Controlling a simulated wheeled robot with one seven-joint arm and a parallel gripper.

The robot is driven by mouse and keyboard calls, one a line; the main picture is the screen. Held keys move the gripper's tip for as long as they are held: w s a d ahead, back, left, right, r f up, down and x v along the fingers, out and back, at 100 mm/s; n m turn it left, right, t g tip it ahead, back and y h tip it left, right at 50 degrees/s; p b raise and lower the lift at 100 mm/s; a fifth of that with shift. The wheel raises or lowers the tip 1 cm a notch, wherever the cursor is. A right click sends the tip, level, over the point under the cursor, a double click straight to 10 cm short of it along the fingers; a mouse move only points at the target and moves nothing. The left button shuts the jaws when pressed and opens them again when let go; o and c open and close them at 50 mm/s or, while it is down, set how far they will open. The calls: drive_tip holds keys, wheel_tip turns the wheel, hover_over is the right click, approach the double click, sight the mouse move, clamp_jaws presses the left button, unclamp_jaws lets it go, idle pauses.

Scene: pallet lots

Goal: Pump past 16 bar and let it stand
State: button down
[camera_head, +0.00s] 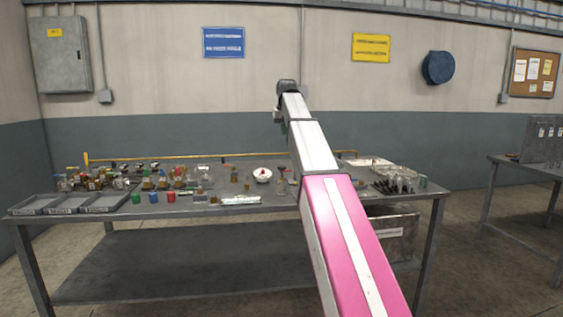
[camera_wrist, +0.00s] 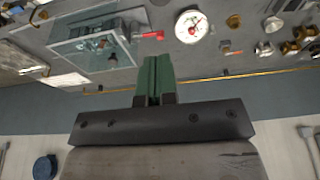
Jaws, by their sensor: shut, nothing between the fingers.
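A round white dial gauge (camera_wrist: 193,27) with a red mark lies on the bench, in the upper middle of the wrist view; its reading is too small to tell. It seems to be the white round thing (camera_head: 262,174) left of my arm in the head view. A red handle (camera_wrist: 152,35) sticks out of a clear-walled, box-like unit (camera_wrist: 90,48), which may be the pump. In the head view my arm hides this area.
The steel bench (camera_head: 160,210) carries many small brass and coloured parts at the left. Grey trays (camera_head: 100,203) stand at its left end. A yellow rail (camera_wrist: 225,77) runs along the back edge. A pale tray (camera_head: 368,163) and dark upright pieces stand right of my arm.

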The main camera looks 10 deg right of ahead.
sight(283, 166)
drive_tip(key=x, duration=0.8)
drive_tip(key=s+x, duration=0.1)
drive_tip(key=x, duration=0.4)
drive_tip(key=shift+f, duration=0.65)
drive_tip(key=shift+f, duration=1.8)
